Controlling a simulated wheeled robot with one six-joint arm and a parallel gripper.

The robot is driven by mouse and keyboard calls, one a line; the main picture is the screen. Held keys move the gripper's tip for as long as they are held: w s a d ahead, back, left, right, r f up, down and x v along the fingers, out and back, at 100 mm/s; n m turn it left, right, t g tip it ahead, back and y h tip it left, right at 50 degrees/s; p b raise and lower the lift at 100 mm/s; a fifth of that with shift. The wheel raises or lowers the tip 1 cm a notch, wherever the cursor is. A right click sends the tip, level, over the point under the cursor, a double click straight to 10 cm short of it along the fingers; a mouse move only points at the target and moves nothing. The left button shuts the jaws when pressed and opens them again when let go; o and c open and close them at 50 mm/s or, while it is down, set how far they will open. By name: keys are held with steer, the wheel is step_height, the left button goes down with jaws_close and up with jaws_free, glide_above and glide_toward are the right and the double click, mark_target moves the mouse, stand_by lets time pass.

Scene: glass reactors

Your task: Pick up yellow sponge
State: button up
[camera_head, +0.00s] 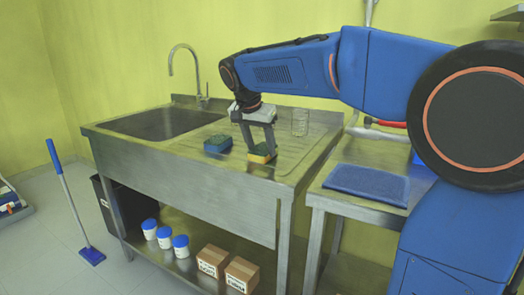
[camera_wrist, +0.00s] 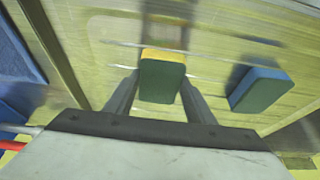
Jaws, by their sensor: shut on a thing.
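The yellow sponge (camera_head: 261,154) has a dark green top and is on or just above the ribbed drainboard of the steel sink unit. In the wrist view the sponge (camera_wrist: 162,80) shows its green face with a yellow edge at the far end. My gripper (camera_head: 262,150) points down over it, and its two fingers (camera_wrist: 160,92) are shut on its sides. I cannot tell whether the sponge is clear of the surface. A second sponge (camera_head: 217,144), blue with a green top, lies to the left and also shows in the wrist view (camera_wrist: 259,90).
A clear glass beaker (camera_head: 300,122) stands behind my gripper on the drainboard. The sink basin (camera_head: 160,123) and curved tap (camera_head: 184,60) are to the left. Tubs and boxes sit on the shelf below.

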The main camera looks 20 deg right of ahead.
mark_target(261, 149)
step_height(261, 149, up, 10)
stand_by(0.5)
steer(key=o, duration=0.4)
steer(key=shift+c, duration=1.2)
